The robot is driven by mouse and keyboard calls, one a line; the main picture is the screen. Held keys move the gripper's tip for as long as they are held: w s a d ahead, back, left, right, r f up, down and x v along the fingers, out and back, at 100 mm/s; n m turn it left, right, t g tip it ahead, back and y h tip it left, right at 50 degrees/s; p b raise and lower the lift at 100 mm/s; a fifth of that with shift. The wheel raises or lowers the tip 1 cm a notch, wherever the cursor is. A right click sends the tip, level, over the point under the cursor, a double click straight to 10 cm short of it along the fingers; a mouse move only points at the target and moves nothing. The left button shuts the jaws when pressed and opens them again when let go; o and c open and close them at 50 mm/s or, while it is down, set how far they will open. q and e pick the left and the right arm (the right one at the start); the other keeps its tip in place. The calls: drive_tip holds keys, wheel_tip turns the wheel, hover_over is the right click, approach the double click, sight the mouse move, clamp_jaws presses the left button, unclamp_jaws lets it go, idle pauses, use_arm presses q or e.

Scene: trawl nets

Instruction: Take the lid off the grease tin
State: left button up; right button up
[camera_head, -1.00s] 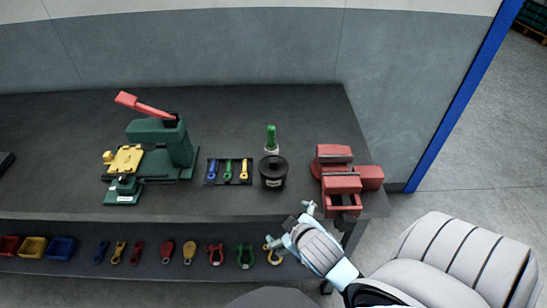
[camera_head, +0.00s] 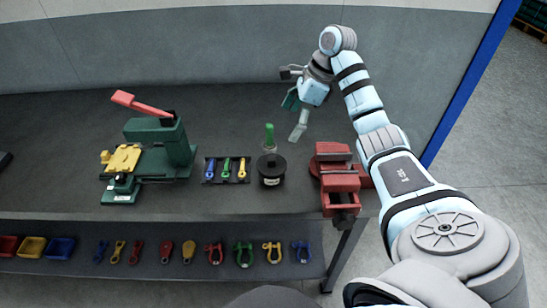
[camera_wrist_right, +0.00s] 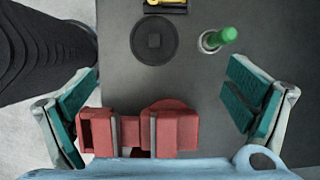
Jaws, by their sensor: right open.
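The grease tin (camera_head: 271,178) is a short black round tin with a pale label, standing upright on the dark bench. Its wide flat black lid (camera_head: 271,162) is on top. My right gripper (camera_head: 295,115) is open and empty, raised above the bench, behind and to the right of the tin in the head view. In the right wrist view its green-padded fingers (camera_wrist_right: 160,100) are wide apart, and the lid lies beyond them. My left gripper is not in view.
A green-handled tool (camera_head: 269,137) stands just behind the tin. A red vise (camera_head: 340,180) is to the right. A tray of small coloured tools (camera_head: 227,171) and a green press (camera_head: 155,145) are to the left.

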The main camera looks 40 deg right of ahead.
drive_tip(key=b, duration=0.3)
approach(272, 159)
drive_tip(key=shift+w+f, duration=0.3)
drive_tip(key=shift+f, duration=0.2)
drive_tip(key=shift+w+f, duration=0.3)
drive_tip(key=shift+f, duration=0.2)
drive_tip(key=x, duration=0.7)
drive_tip(key=shift+s+a+f, duration=0.25)
drive_tip(key=shift+a+f, duration=0.05)
drive_tip(key=shift+a, duration=0.05)
drive_tip(key=shift+w+a+f, duration=0.1)
drive_tip(key=shift+w+f, duration=0.05)
drive_tip(key=c, duration=1.3)
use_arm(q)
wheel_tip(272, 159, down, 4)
use_arm(e)
drive_tip(key=shift+c, duration=0.5)
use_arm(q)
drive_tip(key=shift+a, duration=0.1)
use_arm(e)
drive_tip(key=shift+c, duration=0.6)
